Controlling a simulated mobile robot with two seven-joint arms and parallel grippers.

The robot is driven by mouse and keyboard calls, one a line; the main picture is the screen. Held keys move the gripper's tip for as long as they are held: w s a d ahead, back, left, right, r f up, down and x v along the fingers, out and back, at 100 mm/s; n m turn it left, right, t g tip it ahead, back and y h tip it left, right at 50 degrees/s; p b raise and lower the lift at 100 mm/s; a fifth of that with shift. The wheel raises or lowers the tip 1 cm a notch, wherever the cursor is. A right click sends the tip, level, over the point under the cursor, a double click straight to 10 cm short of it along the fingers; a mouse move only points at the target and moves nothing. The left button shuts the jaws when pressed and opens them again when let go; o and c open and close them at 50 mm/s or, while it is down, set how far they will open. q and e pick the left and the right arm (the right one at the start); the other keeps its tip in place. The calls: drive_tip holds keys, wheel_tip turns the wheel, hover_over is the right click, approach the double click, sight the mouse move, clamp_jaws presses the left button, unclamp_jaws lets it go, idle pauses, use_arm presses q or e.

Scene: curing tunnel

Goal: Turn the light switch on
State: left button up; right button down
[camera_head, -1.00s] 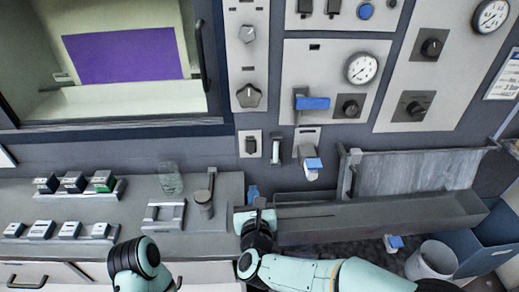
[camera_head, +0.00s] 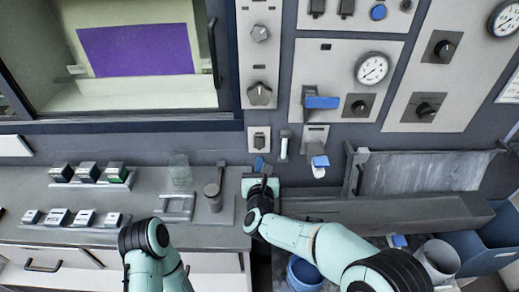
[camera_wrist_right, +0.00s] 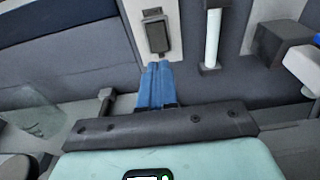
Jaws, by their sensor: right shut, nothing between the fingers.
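The light switch (camera_head: 259,141) is a dark rocker on a small pale plate on the wall, left of a white-handled lever. It also shows in the right wrist view (camera_wrist_right: 156,33), near the top centre. My right gripper (camera_head: 260,164) is just below the switch in the head view. In the right wrist view its blue fingers (camera_wrist_right: 156,82) are shut together and empty, pointing at the lower edge of the switch. I cannot tell whether they touch it. My left arm shows at the lower left of the head view, but its gripper cannot be made out.
A white-handled lever (camera_head: 284,145) is close right of the switch, with a blue-tipped fixture (camera_head: 319,162) beyond. A glass jar (camera_head: 180,170) and a grey cylinder (camera_head: 213,195) stand on the counter at left. A grey trough (camera_head: 400,212) runs along the right.

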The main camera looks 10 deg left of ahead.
sight(259, 148)
drive_tip(key=p+x, duration=0.1)
drive_tip(key=x, duration=0.3)
drive_tip(key=shift+w+r+p, duration=0.15)
drive_tip(key=shift+w+p, duration=0.15)
drive_tip(key=shift+p, duration=0.05)
drive_tip(key=shift+w+a, duration=0.15)
drive_tip(key=shift+w, duration=0.4)
use_arm(q)
drive_tip(key=r, duration=0.1)
drive_tip(key=w+r, duration=0.1)
drive_tip(key=r, duration=0.1)
drive_tip(key=shift+w, duration=0.3)
use_arm(e)
drive_tip(key=shift+f, duration=0.25)
use_arm(q)
drive_tip(key=shift+s+f, duration=0.1)
